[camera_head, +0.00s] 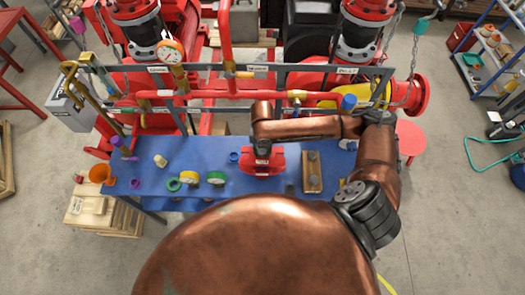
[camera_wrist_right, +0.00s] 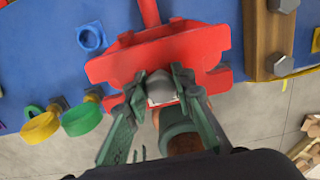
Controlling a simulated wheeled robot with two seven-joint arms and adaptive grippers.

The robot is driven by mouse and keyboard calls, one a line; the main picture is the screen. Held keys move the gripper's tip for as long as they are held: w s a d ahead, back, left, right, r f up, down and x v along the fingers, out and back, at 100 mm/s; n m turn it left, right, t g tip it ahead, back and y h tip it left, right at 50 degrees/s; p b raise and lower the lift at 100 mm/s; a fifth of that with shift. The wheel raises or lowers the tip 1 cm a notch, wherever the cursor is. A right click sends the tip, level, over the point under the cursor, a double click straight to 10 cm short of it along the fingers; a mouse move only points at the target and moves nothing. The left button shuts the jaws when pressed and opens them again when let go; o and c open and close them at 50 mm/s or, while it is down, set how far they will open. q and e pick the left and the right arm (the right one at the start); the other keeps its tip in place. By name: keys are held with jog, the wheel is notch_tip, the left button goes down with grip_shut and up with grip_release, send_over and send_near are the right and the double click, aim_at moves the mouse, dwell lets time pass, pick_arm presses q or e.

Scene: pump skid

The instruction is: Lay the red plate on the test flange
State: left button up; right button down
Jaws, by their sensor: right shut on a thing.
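My right gripper (camera_head: 262,146) points down over the blue table. In the right wrist view its two dark green fingers (camera_wrist_right: 177,90) are closed around a grey, faceted knob (camera_wrist_right: 159,84). Red metal with stepped edges lies right under the fingertips; I take its broad near part to be the red plate (camera_wrist_right: 130,62), which also shows in the head view (camera_head: 262,168). The test flange cannot be told apart from this red metal, and the fingers hide part of it. Whether plate and flange touch is not clear. My left gripper is out of view.
A wooden block (camera_head: 313,172) with grey bolts stands just right of the red metal. A blue fitting (camera_head: 233,157) and green and yellow rings (camera_head: 189,177) lie to the left. The red pipes (camera_head: 220,93) and grey rails of the skid rise behind the table.

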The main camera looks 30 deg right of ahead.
jog(key=p, duration=0.3)
jog(key=shift+w+r, duration=0.1)
dwell(2.7)
jog(key=shift+f+b, duration=0.7)
jog(key=shift+f, duration=1.55)
dwell(0.3)
jog(key=c, duration=1.6)
grip_release()
notch_tip(320, 180, up, 11)
jog(key=shift+r, duration=0.55)
